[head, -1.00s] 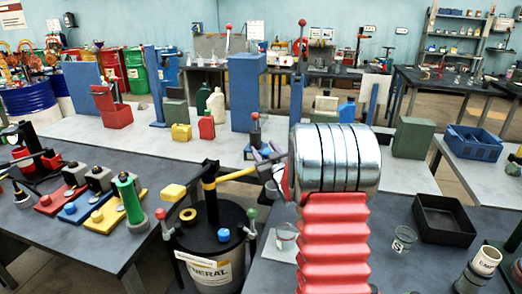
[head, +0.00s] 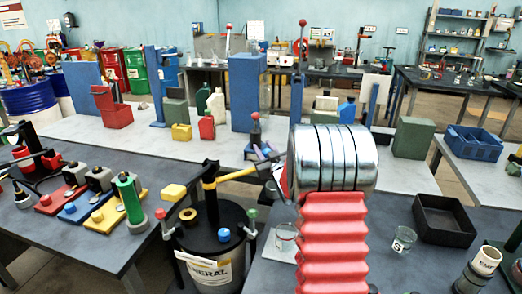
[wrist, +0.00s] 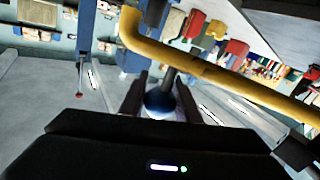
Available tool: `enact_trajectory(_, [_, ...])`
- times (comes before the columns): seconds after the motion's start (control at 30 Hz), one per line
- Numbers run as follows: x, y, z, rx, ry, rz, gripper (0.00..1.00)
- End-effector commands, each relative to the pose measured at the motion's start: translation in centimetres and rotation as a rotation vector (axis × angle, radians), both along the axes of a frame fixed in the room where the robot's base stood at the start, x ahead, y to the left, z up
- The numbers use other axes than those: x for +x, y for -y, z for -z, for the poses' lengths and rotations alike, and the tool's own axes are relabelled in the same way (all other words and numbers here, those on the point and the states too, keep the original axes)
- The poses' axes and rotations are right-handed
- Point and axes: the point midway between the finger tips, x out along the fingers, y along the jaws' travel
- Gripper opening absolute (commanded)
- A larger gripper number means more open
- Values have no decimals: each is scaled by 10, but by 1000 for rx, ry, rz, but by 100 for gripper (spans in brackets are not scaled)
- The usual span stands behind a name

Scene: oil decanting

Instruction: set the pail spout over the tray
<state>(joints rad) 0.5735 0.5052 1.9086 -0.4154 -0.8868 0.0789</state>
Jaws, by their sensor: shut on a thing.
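The pail (head: 198,245) is a dark drum with a pale label, standing at lower centre in the head view. A yellow pipe (head: 236,174), apparently its spout, reaches right from the dark post on top towards my gripper (head: 268,160). In the wrist view my gripper (wrist: 162,84) is shut on a blue ball knob (wrist: 160,103) on a grey rod. The yellow pipe also crosses above the fingers there (wrist: 200,67). The black tray (head: 444,232) lies on the right bench, well apart from the pipe. My arm hides the pipe's end in the head view.
A clear glass (head: 285,238) stands between the pail and my arm, and another glass marked S (head: 403,240) stands left of the tray. A labelled pale cylinder (head: 487,260) is at lower right.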

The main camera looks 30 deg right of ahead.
Motion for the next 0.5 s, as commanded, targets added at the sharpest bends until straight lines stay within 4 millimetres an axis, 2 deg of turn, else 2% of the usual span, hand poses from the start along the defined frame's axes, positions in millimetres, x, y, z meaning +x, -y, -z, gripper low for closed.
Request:
enact_trajectory(0.1, [0,0,0,0,0,-1,0])
enact_trajectory(0.23, [0,0,0,0,0,-1,0])
enact_trajectory(0.27, [2,-21,0,1,0,-9,0])
enact_trajectory(0.33, [1,-9,0,0,0,-4,0])
enact_trajectory(0.5, [0,-5,0,-2,-1,0,0])
